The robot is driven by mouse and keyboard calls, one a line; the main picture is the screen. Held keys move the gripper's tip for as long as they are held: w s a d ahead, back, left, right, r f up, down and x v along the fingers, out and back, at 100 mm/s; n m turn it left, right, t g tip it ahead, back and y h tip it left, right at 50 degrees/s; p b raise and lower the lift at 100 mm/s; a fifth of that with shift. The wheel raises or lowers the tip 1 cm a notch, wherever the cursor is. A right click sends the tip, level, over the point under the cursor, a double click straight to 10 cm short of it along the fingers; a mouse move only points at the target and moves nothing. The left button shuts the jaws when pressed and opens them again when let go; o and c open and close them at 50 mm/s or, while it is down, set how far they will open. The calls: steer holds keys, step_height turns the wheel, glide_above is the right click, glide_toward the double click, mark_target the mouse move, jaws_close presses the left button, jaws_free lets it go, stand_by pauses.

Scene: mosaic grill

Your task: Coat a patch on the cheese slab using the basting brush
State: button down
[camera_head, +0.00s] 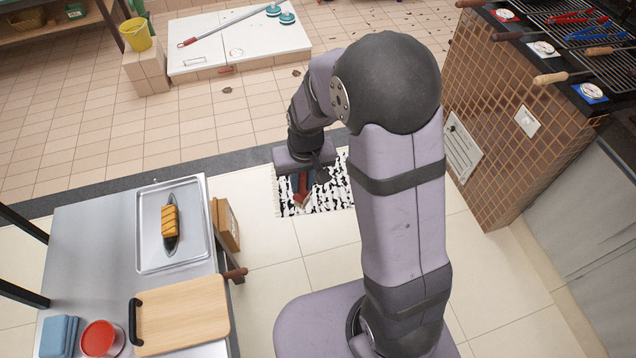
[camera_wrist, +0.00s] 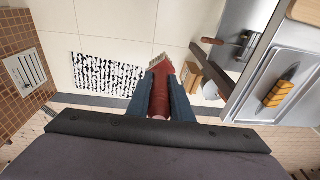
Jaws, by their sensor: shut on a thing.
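The basting brush (camera_wrist: 162,72), with a red handle and pale bristles (camera_wrist: 159,60), is clamped between my gripper's dark fingers (camera_wrist: 162,88). In the head view the red brush (camera_head: 301,193) hangs below my gripper (camera_head: 305,182), over the black-and-white mat, clear of the table. The slab is at the right in the wrist view (camera_wrist: 279,96), well away from the bristles. I cannot make out any coating on it.
The metal tray (camera_head: 145,262) sits on the steel table (camera_head: 85,225). A wooden cutting board (camera_head: 185,315), red bowl (camera_head: 98,338) and blue folded cloth (camera_head: 57,336) are at its front. A brown handle (camera_head: 236,273) juts from the table edge. A brick grill (camera_head: 520,130) stands right.

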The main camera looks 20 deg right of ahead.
steer(key=s+a+r+g+y+p, duration=0.1)
steer(key=a+r+y+p, duration=0.1)
steer(key=a, duration=1.2)
steer(key=s+a+r+g+y+p, duration=0.1)
steer(key=s+a+r+p, duration=0.15)
steer(key=a, duration=1.15)
steer(key=s+a+r+y+p, duration=0.1)
steer(key=s+a+p, duration=0.1)
steer(key=s+a, duration=0.6)
steer(key=s+a+r+g+y+p, duration=0.1)
steer(key=s+a+p, duration=0.1)
steer(key=s+a, duration=0.6)
steer(key=a, duration=0.5)
steer(key=shift+a+y, duration=0.15)
steer(key=shift+y, duration=0.15)
steer(key=shift+s, duration=0.1)
step_height(320, 180, down, 6)
steer(key=b, duration=0.4)
steer(key=shift+r, duration=0.1)
steer(key=shift+f+b, duration=0.6)
steer(key=shift+b, duration=0.3)
